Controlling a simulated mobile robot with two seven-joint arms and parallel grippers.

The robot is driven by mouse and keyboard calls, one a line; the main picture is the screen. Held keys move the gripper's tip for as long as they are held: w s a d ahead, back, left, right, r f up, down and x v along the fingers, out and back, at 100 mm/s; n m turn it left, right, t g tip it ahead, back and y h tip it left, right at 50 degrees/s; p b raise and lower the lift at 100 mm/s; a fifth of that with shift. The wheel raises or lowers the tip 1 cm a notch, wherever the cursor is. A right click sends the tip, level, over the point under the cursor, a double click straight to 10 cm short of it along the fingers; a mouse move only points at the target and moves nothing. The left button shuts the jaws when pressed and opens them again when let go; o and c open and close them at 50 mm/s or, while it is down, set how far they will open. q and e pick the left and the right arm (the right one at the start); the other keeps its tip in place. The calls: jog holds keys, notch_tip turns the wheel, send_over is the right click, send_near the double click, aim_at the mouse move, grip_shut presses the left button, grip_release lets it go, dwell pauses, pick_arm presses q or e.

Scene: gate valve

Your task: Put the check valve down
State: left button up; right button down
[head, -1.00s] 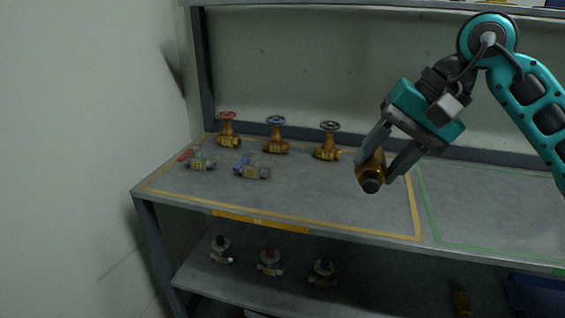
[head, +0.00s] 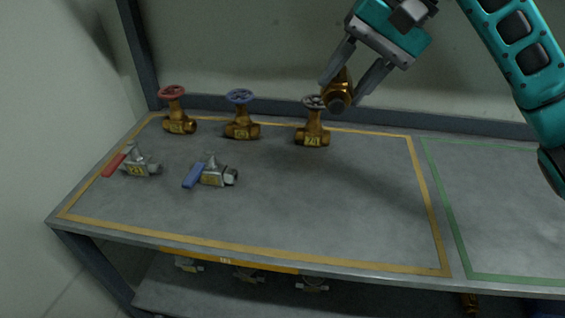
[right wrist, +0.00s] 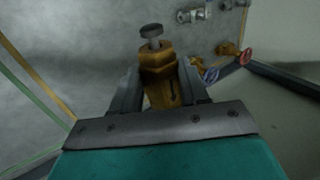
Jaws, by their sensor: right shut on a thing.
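My right gripper (head: 357,82) is shut on the check valve (head: 339,93), a brass body with a dark end. It holds the valve above the shelf, in front of the black-handled gate valve in the head view. In the right wrist view the check valve (right wrist: 158,75) sits between the two fingers, with the shelf surface beyond it. The yellow-outlined area (head: 300,200) of the grey shelf lies below. My left gripper is not in view.
Gate valves with red (head: 176,110), blue (head: 241,115) and black (head: 312,128) handwheels stand along the back. Ball valves with red (head: 139,164) and blue (head: 211,173) levers lie in front. The yellow area's front right is clear. A green-outlined area (head: 505,205) adjoins it on the right.

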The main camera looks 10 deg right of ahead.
notch_tip(320, 180, down, 20)
jog(key=shift+s+r, duration=0.1)
dwell(0.5)
jog(key=shift+f, duration=0.2)
jog(key=c, duration=0.8)
grip_release()
jog(key=shift+c, duration=0.2)
jog(key=v, duration=1.2)
jog(key=shift+r, duration=0.2)
